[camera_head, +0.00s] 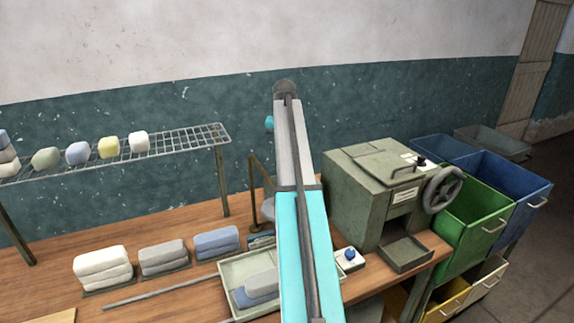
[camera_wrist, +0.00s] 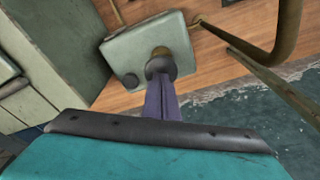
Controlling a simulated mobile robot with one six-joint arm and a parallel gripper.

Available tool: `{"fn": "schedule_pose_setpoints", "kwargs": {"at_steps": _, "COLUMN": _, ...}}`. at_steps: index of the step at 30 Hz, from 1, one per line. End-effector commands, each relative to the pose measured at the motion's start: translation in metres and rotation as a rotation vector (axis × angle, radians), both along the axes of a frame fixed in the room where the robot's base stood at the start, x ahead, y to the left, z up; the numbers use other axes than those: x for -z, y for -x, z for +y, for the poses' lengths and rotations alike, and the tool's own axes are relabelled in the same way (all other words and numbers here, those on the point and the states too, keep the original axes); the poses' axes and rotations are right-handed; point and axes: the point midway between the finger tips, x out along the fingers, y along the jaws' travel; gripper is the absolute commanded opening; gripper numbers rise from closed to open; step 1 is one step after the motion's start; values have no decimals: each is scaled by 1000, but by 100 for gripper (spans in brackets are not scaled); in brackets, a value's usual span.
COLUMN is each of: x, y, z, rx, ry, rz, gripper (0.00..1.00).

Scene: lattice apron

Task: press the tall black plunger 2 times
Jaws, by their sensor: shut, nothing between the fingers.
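In the wrist view, a pale grey-green box (camera_wrist: 138,45) stands on the wooden bench. A black plunger cap (camera_wrist: 158,62) with a brass-coloured part rises from it, and a low, round dark knob (camera_wrist: 130,80) sits beside it. My gripper (camera_wrist: 161,76) is shut and empty, its purple fingers ending at the black cap in the picture. I cannot tell whether they touch it or hover over it. In the head view, my arm hides the gripper and the plunger.
A bent metal rail (camera_wrist: 262,52) runs close by the box. In the head view, a green press machine (camera_head: 365,185) stands right of my arm, with a white box with a blue knob (camera_head: 350,254). A wire rack (camera_head: 185,142) and soap stacks (camera_head: 103,267) are left.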

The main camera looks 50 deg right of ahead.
Motion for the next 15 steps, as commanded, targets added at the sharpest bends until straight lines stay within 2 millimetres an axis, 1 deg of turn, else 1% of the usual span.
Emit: {"fn": "schedule_pose_setpoints", "kwargs": {"at_steps": 15, "x": 18, "y": 0, "z": 1, "rx": 0, "ry": -1, "rz": 1, "gripper": 0}}
